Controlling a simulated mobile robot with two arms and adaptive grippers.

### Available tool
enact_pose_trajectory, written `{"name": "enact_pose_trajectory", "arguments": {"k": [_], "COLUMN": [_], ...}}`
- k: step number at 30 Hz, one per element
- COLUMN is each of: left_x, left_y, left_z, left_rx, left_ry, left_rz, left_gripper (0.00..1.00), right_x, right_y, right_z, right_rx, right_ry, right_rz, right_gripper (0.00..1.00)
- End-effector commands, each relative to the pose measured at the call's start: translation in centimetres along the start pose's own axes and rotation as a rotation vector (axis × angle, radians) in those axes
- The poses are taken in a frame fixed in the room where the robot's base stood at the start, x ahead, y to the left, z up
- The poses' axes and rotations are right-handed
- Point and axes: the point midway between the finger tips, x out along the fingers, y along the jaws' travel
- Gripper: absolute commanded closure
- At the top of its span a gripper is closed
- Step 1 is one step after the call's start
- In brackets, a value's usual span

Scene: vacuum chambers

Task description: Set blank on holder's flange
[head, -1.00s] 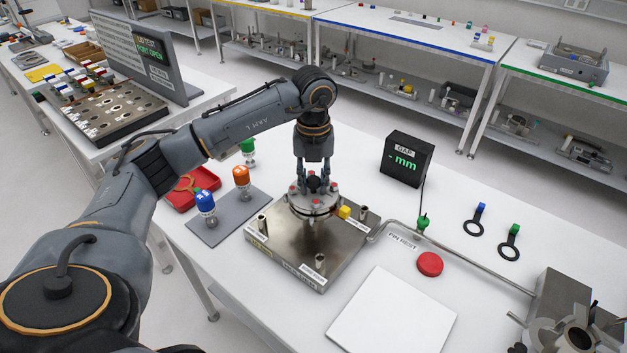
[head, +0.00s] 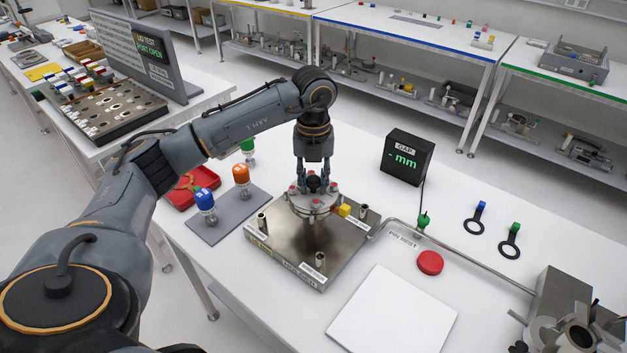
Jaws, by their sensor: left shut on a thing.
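My left gripper (head: 313,180) points straight down over the holder and is shut on the blank (head: 313,203), a round metal disc with red spots on top, by its dark middle knob. The holder (head: 288,254) is a square metal plate with short posts near its corners and labels along its edges. The blank sits level above the middle of the holder. The holder's flange is hidden under the blank, so I cannot tell whether they touch. A yellow piece (head: 344,210) shows at the blank's right side. My right gripper is not in view.
A gap display (head: 407,158) reading "- mm" stands behind right. A grey mat (head: 228,216) with blue and orange capped parts lies left, near a red tray (head: 193,188). A white pad (head: 393,312), red button (head: 430,263) and thin pipe (head: 480,268) lie right.

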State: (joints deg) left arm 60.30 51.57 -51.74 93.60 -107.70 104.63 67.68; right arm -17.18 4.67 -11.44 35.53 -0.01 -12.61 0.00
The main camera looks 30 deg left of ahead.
Motion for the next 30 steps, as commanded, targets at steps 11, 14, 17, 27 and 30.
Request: {"name": "enact_pose_trajectory", "arguments": {"k": [11, 14, 17, 27, 30], "left_x": [0.02, 0.08, 0.14, 0.44, 0.36], "left_y": [-0.04, -0.03, -0.02, 0.03, 0.01], "left_z": [0.07, 0.04, 0.02, -0.09, -0.08], "left_rx": [0.000, 0.000, 0.000, 0.001, 0.001], "left_ry": [-0.003, -0.002, -0.001, 0.003, 0.003], "left_rz": [-0.003, -0.002, -0.002, 0.003, 0.002], "left_gripper": [0.48, 0.46, 0.46, 0.46, 0.46], "right_x": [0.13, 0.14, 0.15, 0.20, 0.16], "right_y": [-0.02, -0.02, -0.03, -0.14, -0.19], "right_z": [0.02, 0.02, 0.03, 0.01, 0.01], "right_rx": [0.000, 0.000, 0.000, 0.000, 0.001], "right_ry": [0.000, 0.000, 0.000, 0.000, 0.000], "right_rz": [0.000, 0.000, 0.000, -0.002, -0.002], "right_gripper": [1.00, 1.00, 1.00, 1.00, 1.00]}}
